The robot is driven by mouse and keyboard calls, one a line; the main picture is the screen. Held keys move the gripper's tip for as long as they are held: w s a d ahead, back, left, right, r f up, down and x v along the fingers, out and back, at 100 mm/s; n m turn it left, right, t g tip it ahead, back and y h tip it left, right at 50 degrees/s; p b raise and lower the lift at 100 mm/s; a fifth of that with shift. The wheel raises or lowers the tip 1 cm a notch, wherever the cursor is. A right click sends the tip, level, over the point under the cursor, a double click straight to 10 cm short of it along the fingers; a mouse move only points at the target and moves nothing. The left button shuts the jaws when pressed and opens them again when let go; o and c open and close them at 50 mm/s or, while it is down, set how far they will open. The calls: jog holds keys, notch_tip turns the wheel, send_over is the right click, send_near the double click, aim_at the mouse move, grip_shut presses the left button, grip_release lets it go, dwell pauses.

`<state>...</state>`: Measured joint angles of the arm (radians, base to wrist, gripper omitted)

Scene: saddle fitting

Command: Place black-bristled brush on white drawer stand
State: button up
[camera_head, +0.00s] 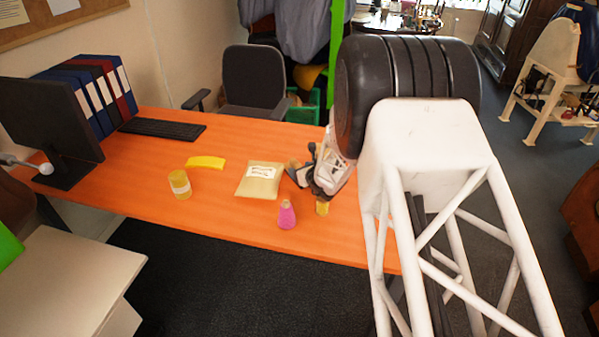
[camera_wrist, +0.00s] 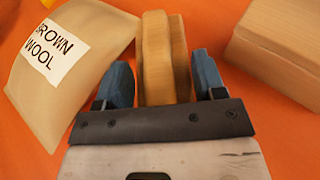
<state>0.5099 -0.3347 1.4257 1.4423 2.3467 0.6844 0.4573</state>
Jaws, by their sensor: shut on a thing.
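My gripper (camera_head: 303,174) is low over the right part of the orange table in the head view. In the wrist view its two blue fingers (camera_wrist: 160,82) are shut on a light wooden piece, which I take to be the brush (camera_wrist: 158,45). No black bristles show; they may be hidden beneath it. In the head view the brush is too small and covered to make out clearly. The white drawer stand (camera_head: 75,268) is at the lower left, apart from the table's front edge, with a bare pale top.
The orange table (camera_head: 225,222) holds a brown wool packet (camera_head: 259,180), a pink flask (camera_head: 287,215), a yellow jar (camera_head: 180,184), a yellow curved item (camera_head: 206,162), a keyboard (camera_head: 162,128) and a monitor (camera_head: 48,125). A wooden block (camera_wrist: 282,45) lies right of my gripper in the wrist view.

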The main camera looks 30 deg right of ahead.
aim_at(297, 166)
jog(key=shift+r, duration=5.05)
jog(key=shift+w+a, duration=0.1)
jog(key=shift+w+a+f, duration=0.1)
jog(key=shift+w+a, duration=0.3)
jog(key=shift+w, duration=0.1)
jog(key=w+a, duration=0.3)
jog(key=a, duration=0.1)
jog(key=w+a+f+n+y, duration=0.1)
jog(key=w+a, duration=0.3)
jog(key=w+a+f+n+y, duration=0.1)
jog(key=w+a, duration=0.3)
jog(key=shift+w+a+f, duration=0.2)
jog(key=shift+a, duration=0.2)
jog(key=w+a+f, duration=0.1)
jog(key=w+a, duration=0.1)
jog(key=a, duration=0.3)
jog(key=w+a+f+n+y, duration=0.1)
jog(key=w+a, duration=0.2)
jog(key=a, duration=0.2)
jog(key=w+a+f+y, duration=0.1)
jog(key=w+a, duration=0.1)
jog(key=a, duration=0.4)
jog(key=shift+w+f+g, duration=0.2)
jog(key=shift+f+g, duration=0.05)
jog(key=shift+g, duration=0.05)
jog(key=shift+r, duration=0.15)
